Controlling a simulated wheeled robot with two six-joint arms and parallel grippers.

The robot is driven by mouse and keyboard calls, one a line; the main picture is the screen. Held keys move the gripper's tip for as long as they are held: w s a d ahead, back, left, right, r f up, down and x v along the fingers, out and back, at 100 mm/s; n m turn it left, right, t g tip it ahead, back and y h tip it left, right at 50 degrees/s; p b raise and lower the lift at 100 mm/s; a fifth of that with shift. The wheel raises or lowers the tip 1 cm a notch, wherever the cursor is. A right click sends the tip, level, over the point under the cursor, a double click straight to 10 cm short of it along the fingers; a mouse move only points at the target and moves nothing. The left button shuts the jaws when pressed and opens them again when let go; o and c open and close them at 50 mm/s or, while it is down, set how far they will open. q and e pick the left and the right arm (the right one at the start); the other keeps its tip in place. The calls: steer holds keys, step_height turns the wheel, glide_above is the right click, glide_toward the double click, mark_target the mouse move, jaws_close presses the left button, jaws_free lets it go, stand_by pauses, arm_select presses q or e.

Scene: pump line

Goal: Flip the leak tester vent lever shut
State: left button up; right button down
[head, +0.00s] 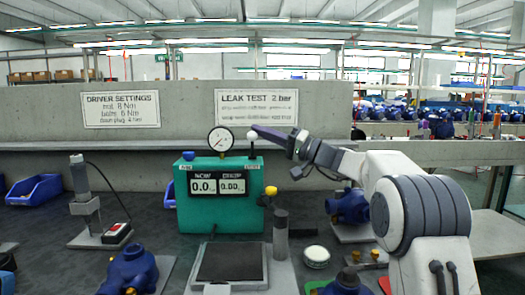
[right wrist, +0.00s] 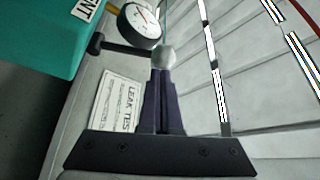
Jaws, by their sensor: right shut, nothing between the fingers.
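The leak tester (head: 221,212) is a teal box with two displays and a round pressure gauge (head: 220,139) on top. Its vent lever (head: 252,147) stands about upright at the right of the top, a dark stem with a pale ball knob (head: 251,135). My right gripper (head: 260,131) is shut and empty, its fingertips at the knob from the right. In the right wrist view the closed fingers (right wrist: 163,80) point at the knob (right wrist: 163,57), very close; I cannot tell whether they touch. The lever's stem (right wrist: 126,48) runs left to the teal box. My left gripper is not in view.
A dark plate (head: 231,262) lies before the tester, with a grey post (head: 281,236) and yellow knob (head: 271,191) at its right. Blue pumps (head: 129,268) stand around. A driver stand (head: 84,190) and blue bin (head: 35,189) are left. A low wall (head: 190,110) runs behind.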

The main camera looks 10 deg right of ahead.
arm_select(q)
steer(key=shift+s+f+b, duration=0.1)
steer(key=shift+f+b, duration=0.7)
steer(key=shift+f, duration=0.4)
arm_select(e)
steer(key=shift+s+f+n, duration=0.1)
steer(key=shift+s+n, duration=0.2)
steer(key=shift+n, duration=0.3)
steer(key=shift+d, duration=0.15)
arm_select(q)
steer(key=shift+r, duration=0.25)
arm_select(e)
steer(key=v, duration=1)
steer(key=shift+f, duration=0.2)
arm_select(q)
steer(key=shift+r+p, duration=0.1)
steer(key=shift+p, duration=0.25)
arm_select(e)
steer(key=shift+r, duration=0.1)
